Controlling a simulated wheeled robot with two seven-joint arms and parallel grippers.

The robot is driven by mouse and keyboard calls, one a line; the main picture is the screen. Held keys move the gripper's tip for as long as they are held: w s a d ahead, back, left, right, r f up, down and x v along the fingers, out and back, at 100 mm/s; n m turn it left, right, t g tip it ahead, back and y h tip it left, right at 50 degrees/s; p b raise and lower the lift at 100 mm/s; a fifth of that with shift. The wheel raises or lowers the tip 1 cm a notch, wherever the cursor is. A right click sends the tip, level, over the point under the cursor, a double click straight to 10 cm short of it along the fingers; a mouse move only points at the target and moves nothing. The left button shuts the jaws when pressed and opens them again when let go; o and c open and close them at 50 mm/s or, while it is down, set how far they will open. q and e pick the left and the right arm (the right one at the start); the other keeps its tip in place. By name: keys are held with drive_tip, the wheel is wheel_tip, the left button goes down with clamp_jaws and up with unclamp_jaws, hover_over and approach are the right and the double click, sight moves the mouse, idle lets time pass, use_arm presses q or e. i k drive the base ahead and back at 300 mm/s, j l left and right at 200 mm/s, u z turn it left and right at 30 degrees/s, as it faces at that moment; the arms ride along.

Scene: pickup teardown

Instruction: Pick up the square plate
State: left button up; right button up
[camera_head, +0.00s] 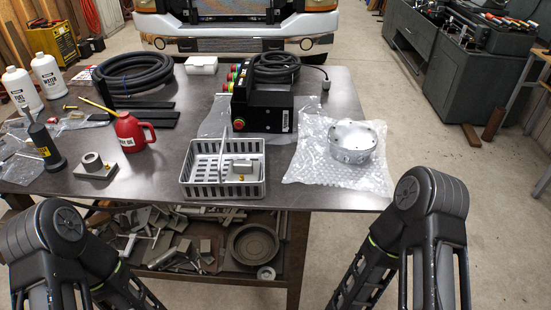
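A small grey metal piece with a squarish flat base and a round boss on top (95,167) lies on the table at the front left. It is the thing most like a square plate, but I cannot tell for sure. Another small grey metal part (242,166) lies in the grey slotted basket (222,190) at the table's front middle. My left and right arms come in at the lower corners with their links pointing down, and both grippers are out of view.
The dark table (330,195) carries a red oil can (131,133), a black control box (262,108), coiled hoses, white bottles (48,76) and a round metal housing (352,141) on bubble wrap. A shelf below holds scrap parts.

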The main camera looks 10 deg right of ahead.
sight(239, 170)
drive_tip(key=l+u, duration=0.15)
drive_tip(key=l, duration=0.35)
drive_tip(key=l+u, duration=0.2)
drive_tip(key=l, duration=0.3)
drive_tip(key=l+u, duration=0.15)
drive_tip(key=l, duration=0.35)
drive_tip(key=l+u, duration=0.15)
drive_tip(key=l, duration=0.35)
drive_tip(key=k+l+u, duration=0.2)
drive_tip(key=l, duration=0.3)
drive_tip(key=l+u, duration=0.15)
drive_tip(key=l, duration=0.35)
drive_tip(key=k+l+u, duration=0.2)
drive_tip(key=l, duration=0.25)
drive_tip(key=l+u, duration=0.15)
drive_tip(key=l, duration=0.3)
drive_tip(key=k+l, duration=0.15)
drive_tip(key=l, duration=0.15)
drive_tip(key=k+l, duration=0.1)
drive_tip(key=l, duration=0.2)
drive_tip(key=u, duration=0.05)
